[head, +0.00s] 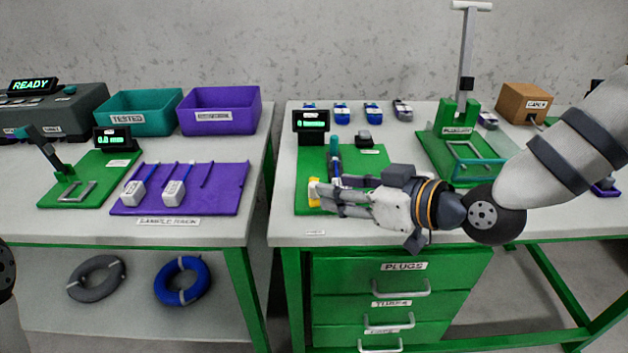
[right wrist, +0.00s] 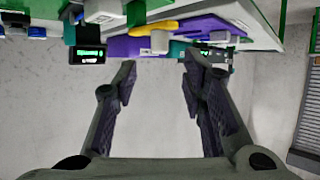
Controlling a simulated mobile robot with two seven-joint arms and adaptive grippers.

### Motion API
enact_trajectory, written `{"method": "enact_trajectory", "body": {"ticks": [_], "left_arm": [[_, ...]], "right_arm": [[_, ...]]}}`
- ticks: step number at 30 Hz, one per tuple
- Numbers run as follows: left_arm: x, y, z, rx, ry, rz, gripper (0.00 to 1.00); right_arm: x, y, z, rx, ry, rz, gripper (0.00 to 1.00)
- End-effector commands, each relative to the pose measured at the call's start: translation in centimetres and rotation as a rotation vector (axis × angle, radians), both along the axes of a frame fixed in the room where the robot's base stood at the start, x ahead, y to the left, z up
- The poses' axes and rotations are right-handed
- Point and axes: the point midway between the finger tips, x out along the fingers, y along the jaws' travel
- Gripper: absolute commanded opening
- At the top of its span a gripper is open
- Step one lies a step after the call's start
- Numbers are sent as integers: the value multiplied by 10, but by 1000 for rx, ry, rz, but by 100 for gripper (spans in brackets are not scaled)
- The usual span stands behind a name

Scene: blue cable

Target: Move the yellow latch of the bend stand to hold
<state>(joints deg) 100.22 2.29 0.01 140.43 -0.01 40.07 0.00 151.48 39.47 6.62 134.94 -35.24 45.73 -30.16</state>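The bend stand is a green board (head: 309,162) on the right table, with a small black display (head: 312,122) at its back and a teal-topped upright post (head: 334,145). The yellow latch (head: 314,192) is at the board's front left, partly hidden by my right gripper (head: 326,195). In the right wrist view, a yellow bar (right wrist: 150,28) lies above the gap between my right fingertips (right wrist: 160,72). The fingers are spread with nothing between them. Whether they touch the latch cannot be told. My left gripper is out of view.
A second green stand with a tall post (head: 466,60) is at the right, near a brown box (head: 523,102). The left table holds a purple rack (head: 215,190), a teal bin (head: 138,110) and a purple bin (head: 220,110). Green drawers (head: 400,290) are below the right table.

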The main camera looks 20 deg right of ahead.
Motion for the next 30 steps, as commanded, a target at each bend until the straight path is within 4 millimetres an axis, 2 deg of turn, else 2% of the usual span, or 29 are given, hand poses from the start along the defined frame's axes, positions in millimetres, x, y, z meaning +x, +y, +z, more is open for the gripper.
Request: {"method": "enact_trajectory", "body": {"ticks": [1, 6, 9, 19, 20, 24, 30], "left_arm": [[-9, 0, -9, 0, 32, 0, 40], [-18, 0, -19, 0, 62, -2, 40], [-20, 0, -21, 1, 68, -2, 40], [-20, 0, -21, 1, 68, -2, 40], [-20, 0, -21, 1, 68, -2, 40], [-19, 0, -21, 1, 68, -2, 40], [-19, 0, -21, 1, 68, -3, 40]], "right_arm": [[10, 6, -18, -3, 19, 2, 38], [40, 23, -29, -2, 14, 1, 38], [51, 28, -30, -2, 9, -1, 38], [57, 32, -29, 0, 5, -1, 38], [57, 31, -29, 0, 5, -1, 34], [57, 31, -29, 0, 5, -1, 2], [57, 31, -29, 0, 6, -1, 0]]}}
